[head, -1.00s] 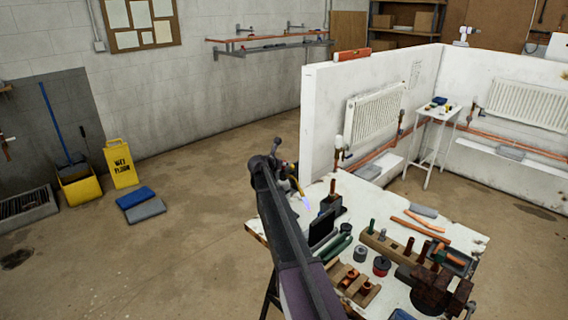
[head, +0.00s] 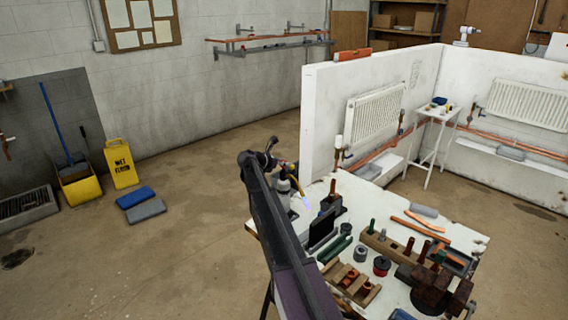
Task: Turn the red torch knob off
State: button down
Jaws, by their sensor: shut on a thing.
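The torch (head: 296,185) stands at the back left corner of the workbench, with a yellow tube pointing down to the right. A small blue-violet flame (head: 307,203) shows at its tip, so it is lit. A pale grey cylinder (head: 284,187) shows below the torch head, partly behind my arm. My gripper (head: 278,160) is at the top of the torch, shut on the red torch knob (head: 284,163). The knob is only a tiny patch of red, mostly hidden by the gripper; its turned position cannot be made out.
The workbench (head: 395,290) holds a black upright panel, a wooden block with coloured handles, copper pipes and a rusty vise. A white partition (head: 322,130) with radiators stands behind. Yellow wet-floor sign (head: 120,163) and bucket are far left.

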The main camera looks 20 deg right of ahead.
jog(key=m+g, duration=0.4)
jog(key=g, duration=0.1)
jog(key=shift+w+m, duration=0.25)
jog(key=shift+m, duration=0.05)
jog(key=shift+s+m+g+y, duration=0.2)
jog(key=shift+m+g+y, duration=0.2)
jog(key=shift+m+g, duration=1.5)
jog(key=shift+g, duration=0.3)
jog(key=shift+c, duration=1.4)
grip_release()
